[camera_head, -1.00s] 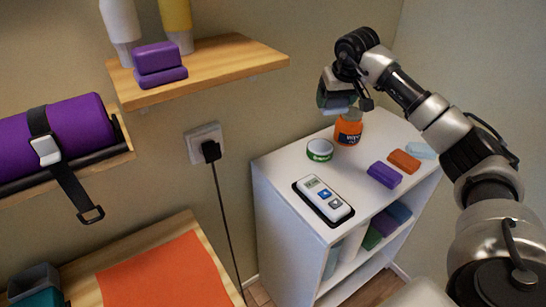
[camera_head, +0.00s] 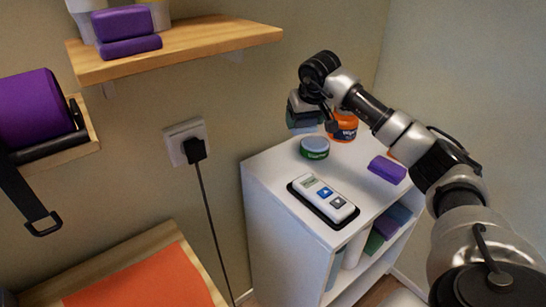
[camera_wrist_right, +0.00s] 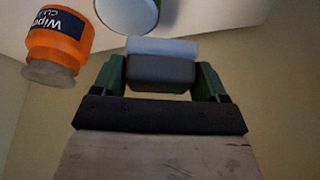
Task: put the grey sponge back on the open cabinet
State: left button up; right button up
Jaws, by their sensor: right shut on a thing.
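The open cabinet is a white unit (camera_head: 272,191) with open shelves, in the middle of the head view. My right gripper (camera_head: 305,116) is above its back left part, behind the green tin and left of the orange tub. In the right wrist view my right gripper (camera_wrist_right: 162,80) is shut on the grey sponge (camera_wrist_right: 160,73), a dark grey block with a pale blue layer along its far side. In the head view the sponge is mostly hidden by the gripper. My left gripper is not in view.
On the cabinet top are a green tin (camera_head: 315,147), an orange tub (camera_head: 345,127), a purple block (camera_head: 387,169) and a white device (camera_head: 323,197) on a dark tray. A wooden wall shelf (camera_head: 185,48) holds purple blocks. The front left top edge is bare.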

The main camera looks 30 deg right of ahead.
jog(key=w+a+f, duration=0.1)
jog(key=a, duration=0.1)
jog(key=a+f, duration=0.2)
jog(key=a, duration=0.1)
jog(key=w+a+f, duration=0.1)
jog(key=a+f, duration=0.1)
jog(key=a, duration=0.1)
jog(key=shift+w+p, duration=0.35)
jog(key=shift+p, duration=0.05)
notch_tip(320, 180, down, 4)
jog(key=shift+f, duration=0.15)
jog(key=o, duration=0.8)
jog(key=v, duration=1.2)
